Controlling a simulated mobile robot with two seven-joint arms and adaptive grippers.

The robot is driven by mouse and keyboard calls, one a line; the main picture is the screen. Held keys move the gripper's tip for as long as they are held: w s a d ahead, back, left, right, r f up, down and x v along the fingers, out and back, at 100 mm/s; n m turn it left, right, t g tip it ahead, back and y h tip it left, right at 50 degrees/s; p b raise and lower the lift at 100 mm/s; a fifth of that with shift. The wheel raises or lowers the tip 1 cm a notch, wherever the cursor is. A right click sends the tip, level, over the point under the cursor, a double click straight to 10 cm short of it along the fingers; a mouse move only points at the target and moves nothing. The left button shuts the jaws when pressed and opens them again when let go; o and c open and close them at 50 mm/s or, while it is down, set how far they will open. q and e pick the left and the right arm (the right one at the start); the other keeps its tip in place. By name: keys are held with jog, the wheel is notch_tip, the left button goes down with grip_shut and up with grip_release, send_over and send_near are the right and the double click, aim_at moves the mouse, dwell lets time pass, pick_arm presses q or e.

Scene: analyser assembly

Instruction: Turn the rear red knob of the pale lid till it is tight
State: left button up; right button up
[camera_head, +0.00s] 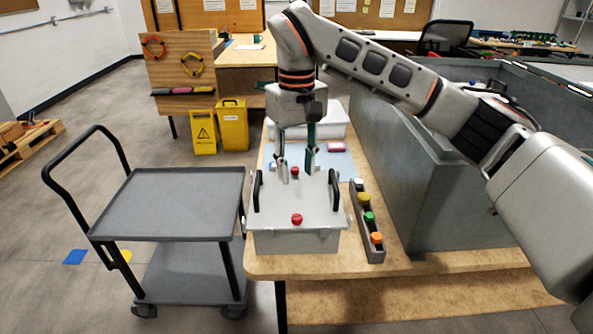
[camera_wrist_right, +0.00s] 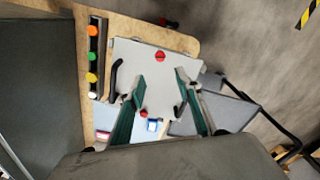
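The pale lid (camera_head: 275,205) lies on a grey box (camera_head: 296,242) at the table's front edge, with a black handle on each side. The rear red knob (camera_head: 295,171) stands up from the lid; it also shows in the right wrist view (camera_wrist_right: 143,114). A front red knob (camera_head: 297,219) sits nearer the front edge and shows in the wrist view too (camera_wrist_right: 160,56). My right gripper (camera_head: 298,179) points down from above, its fingers spread on either side of the rear knob, with gaps visible. It is open and empty. My left gripper is not in view.
A dark rack (camera_head: 371,236) with several coloured caps stands right of the box. A grey cart (camera_head: 170,205) stands left of the table. A tall grey bin (camera_head: 450,190) stands at the right. A blue mat (camera_head: 336,163) lies behind the lid, before a white tray (camera_head: 333,126).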

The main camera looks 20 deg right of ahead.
jog(key=m+p, duration=0.3)
jog(key=m, duration=1.7)
send_over(297, 216)
notch_tip(297, 216, down, 5)
jog(key=shift+f+p, duration=0.3)
jog(key=shift+f, duration=3.55)
